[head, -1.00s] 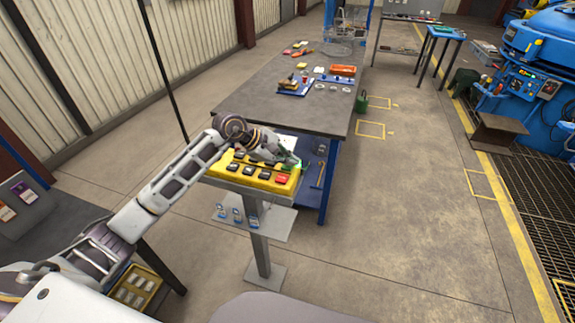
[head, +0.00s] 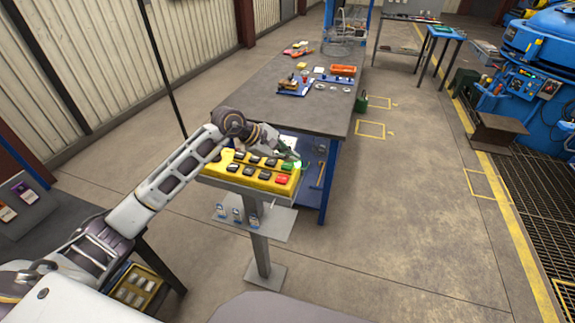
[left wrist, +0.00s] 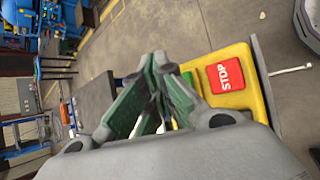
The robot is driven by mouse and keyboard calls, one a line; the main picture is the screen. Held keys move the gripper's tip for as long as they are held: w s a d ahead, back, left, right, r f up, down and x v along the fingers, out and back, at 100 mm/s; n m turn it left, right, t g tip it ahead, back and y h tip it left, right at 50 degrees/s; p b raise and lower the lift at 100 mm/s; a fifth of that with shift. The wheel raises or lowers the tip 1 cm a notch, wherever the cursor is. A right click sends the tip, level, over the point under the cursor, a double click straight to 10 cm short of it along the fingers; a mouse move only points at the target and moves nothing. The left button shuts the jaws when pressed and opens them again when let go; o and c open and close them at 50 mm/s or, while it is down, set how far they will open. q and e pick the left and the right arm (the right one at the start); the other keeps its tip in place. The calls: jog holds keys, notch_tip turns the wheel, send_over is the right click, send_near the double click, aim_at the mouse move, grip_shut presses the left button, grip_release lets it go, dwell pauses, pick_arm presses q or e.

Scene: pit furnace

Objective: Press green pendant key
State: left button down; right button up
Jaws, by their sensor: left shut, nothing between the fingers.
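The yellow pendant (head: 235,179) lies on a stand, with two rows of dark keys, a green key (head: 288,166) at its right end and a red key (head: 282,179) in front of that. In the left wrist view the red key reads STOP (left wrist: 226,74). A sliver of the green key (left wrist: 188,78) shows there beside the fingers, which hide most of it. My left gripper (head: 291,154) is shut and empty, its green fingers just behind and above the green key. Whether it touches the key cannot be told. My right gripper is not in view.
A grey workbench (head: 285,100) with small parts and an orange tray (head: 343,70) stands behind the pendant. The floor to the right is clear.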

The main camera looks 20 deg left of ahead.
aim_at(288, 167)
pick_arm(q)
jog(key=shift+r, duration=0.65)
jog(key=shift+r+p, duration=0.4)
jog(key=shift+r, duration=0.15)
jog(key=shift+r+p, duration=0.35)
jog(key=shift+r, duration=1)
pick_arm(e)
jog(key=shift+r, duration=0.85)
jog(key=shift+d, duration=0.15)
